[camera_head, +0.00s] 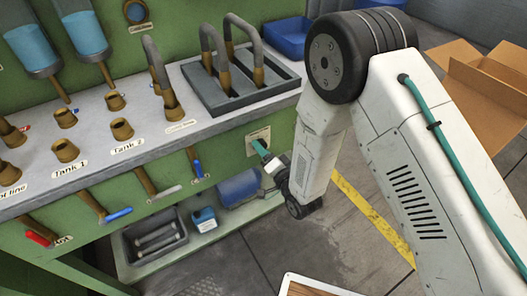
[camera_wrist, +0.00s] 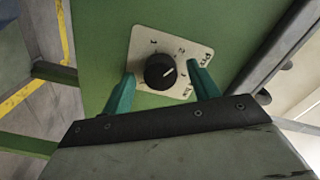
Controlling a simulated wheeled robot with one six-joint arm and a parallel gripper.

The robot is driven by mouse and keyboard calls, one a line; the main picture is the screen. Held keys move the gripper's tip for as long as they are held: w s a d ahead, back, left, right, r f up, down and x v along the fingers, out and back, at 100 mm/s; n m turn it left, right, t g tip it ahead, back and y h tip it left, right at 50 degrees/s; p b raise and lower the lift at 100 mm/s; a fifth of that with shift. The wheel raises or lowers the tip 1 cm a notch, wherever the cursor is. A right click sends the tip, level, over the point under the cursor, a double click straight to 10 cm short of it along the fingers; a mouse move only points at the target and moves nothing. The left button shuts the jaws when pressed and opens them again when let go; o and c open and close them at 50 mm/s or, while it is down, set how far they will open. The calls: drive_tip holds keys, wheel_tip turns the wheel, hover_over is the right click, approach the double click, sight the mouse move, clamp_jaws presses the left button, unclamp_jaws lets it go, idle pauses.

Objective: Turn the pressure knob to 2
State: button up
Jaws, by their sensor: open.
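The pressure knob (camera_wrist: 160,72) is a round black dial with a white pointer line, on a pale label plate (camera_wrist: 146,42) fixed to a green panel. In the wrist view its pointer aims up and to the right; the printed marks around it are too small to read surely. My gripper (camera_wrist: 162,84) is open, with one teal finger on each side of the knob and a visible gap to it. In the head view the plate (camera_head: 258,137) shows on the green front, with my gripper (camera_head: 262,148) close before it; the knob is not clearly visible there.
Valve levers with red (camera_head: 38,238), blue (camera_head: 118,215) and grey handles stick out of the green front, left of my gripper. A lower shelf (camera_head: 150,262) holds a dark bin (camera_head: 157,238) and blue containers (camera_head: 240,187). A cardboard box (camera_head: 485,90) stands at right.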

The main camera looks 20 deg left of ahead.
drive_tip(key=v, duration=0.7)
drive_tip(key=shift+s+d, duration=0.2)
drive_tip(key=shift+s, duration=0.05)
drive_tip(key=s+d+f+n+g+h, duration=0.2)
drive_tip(key=d+f+n+g+h, duration=0.25)
drive_tip(key=f, duration=0.55)
drive_tip(key=d+r+g+h, duration=0.3)
drive_tip(key=d+h, duration=0.3)
drive_tip(key=s+d+r+g+h, duration=0.1)
drive_tip(key=s+d+r, duration=0.5)
drive_tip(key=d+r, duration=0.3)
drive_tip(key=s+d+r+m+h, duration=0.1)
drive_tip(key=s+d+r, duration=0.5)
drive_tip(key=r, duration=1.1)
drive_tip(key=s+d+r+m+g+h, duration=0.1)
drive_tip(key=s+d+r, duration=0.6)
drive_tip(key=d+r, duration=0.6)
drive_tip(key=shift+d+r+g, duration=0.3)
drive_tip(key=shift+g, duration=0.05)
